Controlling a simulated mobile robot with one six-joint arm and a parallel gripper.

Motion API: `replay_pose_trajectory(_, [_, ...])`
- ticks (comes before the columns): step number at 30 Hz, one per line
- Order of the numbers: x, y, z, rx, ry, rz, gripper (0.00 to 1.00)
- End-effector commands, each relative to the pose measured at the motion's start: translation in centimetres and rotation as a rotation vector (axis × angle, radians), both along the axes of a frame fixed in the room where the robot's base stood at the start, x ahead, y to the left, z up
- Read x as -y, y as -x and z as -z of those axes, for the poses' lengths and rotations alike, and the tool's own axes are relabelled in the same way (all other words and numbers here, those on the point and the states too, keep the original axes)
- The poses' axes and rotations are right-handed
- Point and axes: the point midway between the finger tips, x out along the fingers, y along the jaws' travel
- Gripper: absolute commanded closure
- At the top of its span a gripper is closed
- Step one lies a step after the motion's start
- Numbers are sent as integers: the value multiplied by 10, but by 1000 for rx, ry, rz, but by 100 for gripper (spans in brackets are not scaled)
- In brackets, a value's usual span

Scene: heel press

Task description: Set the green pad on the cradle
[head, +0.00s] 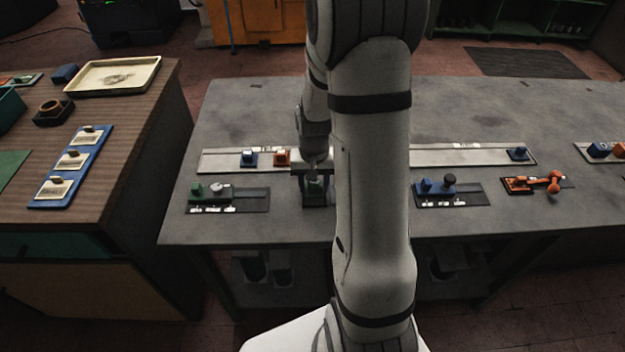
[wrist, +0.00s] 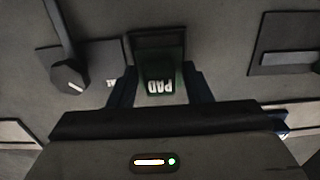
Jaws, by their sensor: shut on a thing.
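The green pad (wrist: 158,75), with white lettering reading PAD upside down in the wrist view, sits between the two fingers of my gripper (wrist: 160,87). My gripper is shut on it. In the head view the green pad (head: 314,187) shows below my gripper (head: 312,173), partly hidden by it. A small dark frame (wrist: 157,40), which looks like the cradle, lies right at the pad in the wrist view; its dark base (head: 316,203) shows under the pad in the head view. I cannot tell whether the pad touches it.
A long pale rail (head: 222,160) with blue and orange blocks runs behind my gripper. A dark plate with a green block (head: 196,190) and knob lies left. Another plate with a blue block (head: 427,186) and an orange clamp (head: 540,184) lie right. The grey bench behind the rail is clear.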

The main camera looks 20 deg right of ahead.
Motion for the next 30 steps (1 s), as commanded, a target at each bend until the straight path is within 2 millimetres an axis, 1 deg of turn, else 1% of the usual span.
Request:
replay_pose_trajectory(1, [0,0,7,0,0,0,78])
replay_pose_trajectory(5, [0,0,13,1,0,0,78])
replay_pose_trajectory(17, [1,0,12,1,0,1,78])
replay_pose_trajectory(29, [1,0,17,1,0,2,78])
replay_pose_trajectory(30, [1,0,16,1,0,2,52])
